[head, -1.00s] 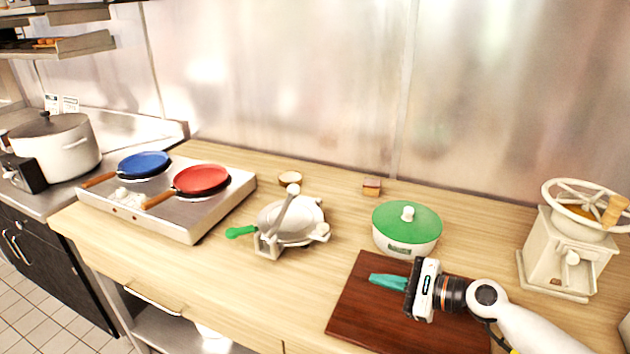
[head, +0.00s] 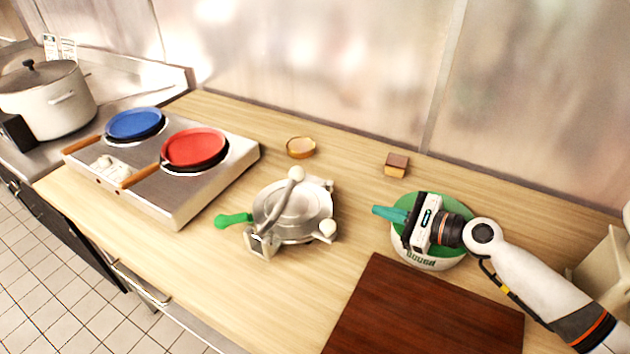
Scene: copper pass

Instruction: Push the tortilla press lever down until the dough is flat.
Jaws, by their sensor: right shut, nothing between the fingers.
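The tortilla press (head: 285,212) stands on the wooden counter, a round silver-grey plate with a green handle (head: 233,220) sticking out to the left. Its grey lever (head: 280,203) slants from the front bracket across the plate to a pale knob at the back. The plate looks closed, and no dough shows. My right gripper (head: 380,213), with teal fingers, is shut and empty to the right of the press. It is apart from the press and hides part of the pot behind it. My left gripper is out of view.
A white pot with a green lid (head: 460,212) is behind my right gripper. A dark cutting board (head: 420,315) lies in front. A two-plate burner with a blue pan (head: 135,123) and red pan (head: 194,147) is left. A small bowl (head: 300,147) and block (head: 396,165) sit behind.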

